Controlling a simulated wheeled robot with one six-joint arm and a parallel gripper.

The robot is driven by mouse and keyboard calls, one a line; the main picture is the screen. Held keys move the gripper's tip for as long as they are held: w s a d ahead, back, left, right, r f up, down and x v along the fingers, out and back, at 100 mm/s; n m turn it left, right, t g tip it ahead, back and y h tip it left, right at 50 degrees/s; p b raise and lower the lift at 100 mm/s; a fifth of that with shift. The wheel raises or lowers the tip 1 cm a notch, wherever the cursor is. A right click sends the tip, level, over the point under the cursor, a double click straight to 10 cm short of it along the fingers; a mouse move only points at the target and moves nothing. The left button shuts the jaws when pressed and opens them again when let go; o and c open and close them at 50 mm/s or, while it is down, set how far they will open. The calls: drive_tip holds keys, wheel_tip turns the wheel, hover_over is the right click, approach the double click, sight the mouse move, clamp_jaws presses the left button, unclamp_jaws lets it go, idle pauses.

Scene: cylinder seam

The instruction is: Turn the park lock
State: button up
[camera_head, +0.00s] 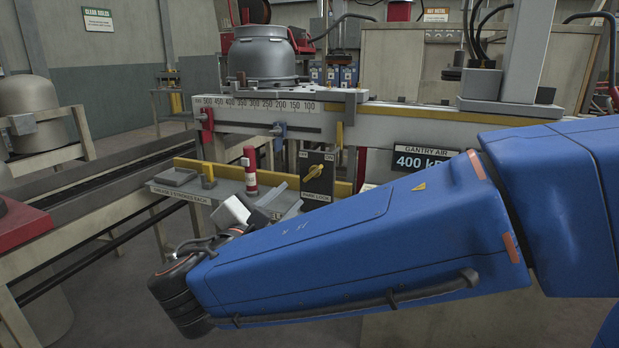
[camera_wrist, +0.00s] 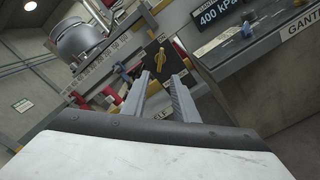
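The park lock is a yellow turn knob (camera_head: 314,172) on a dark panel with a PARK LOCK label under it, in the middle of the head view. The knob is tilted there, its upper end to the right. In the wrist view the yellow knob (camera_wrist: 159,60) shows just beyond and between my fingertips. My gripper (camera_head: 281,204) is in front of and to the left of the panel, partly hidden by my blue forearm. In the wrist view my gripper (camera_wrist: 161,80) is open, with nothing between its two grey fingers. The knob appears apart from them.
A red and white grease tube (camera_head: 250,172) stands on the shelf left of the panel, near my gripper. A grey cylinder (camera_head: 264,52) sits above on the scaled beam (camera_head: 355,122). A 400 kPa display (camera_head: 424,160) is right of the panel.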

sight(311, 175)
drive_tip(key=x, duration=1.3)
clamp_jaws()
